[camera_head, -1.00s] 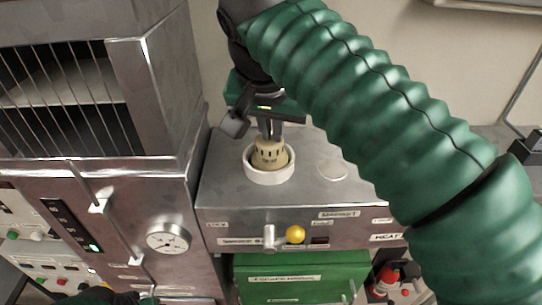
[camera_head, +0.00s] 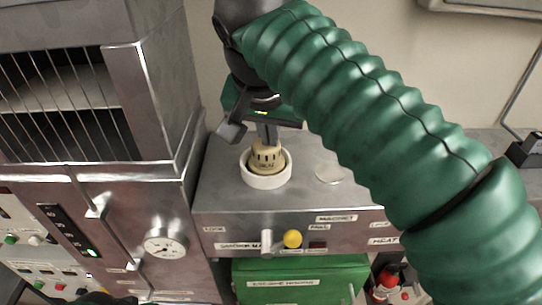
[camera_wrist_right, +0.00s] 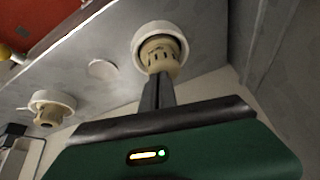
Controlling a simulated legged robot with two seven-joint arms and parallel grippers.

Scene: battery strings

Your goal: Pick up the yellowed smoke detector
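The yellowed smoke detector (camera_head: 267,158), a small beige slotted cylinder, stands in a white ring (camera_head: 265,182) on top of a metal box. In the right wrist view the detector (camera_wrist_right: 160,55) is in its ring (camera_wrist_right: 139,38), just beyond my fingertips. My right gripper (camera_head: 267,140) points down at the detector from above, its fingers close together at the detector's top. It also shows in the right wrist view (camera_wrist_right: 158,82). The contact is partly hidden, so I cannot tell whether the fingers grip it.
The metal box (camera_head: 225,206) has labels, a yellow knob (camera_head: 292,238) and a flat pale disc (camera_head: 330,174) on top. A second white ring with a beige piece (camera_wrist_right: 50,108) shows in the right wrist view. A tall metal cabinet (camera_head: 160,100) stands close at the left.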

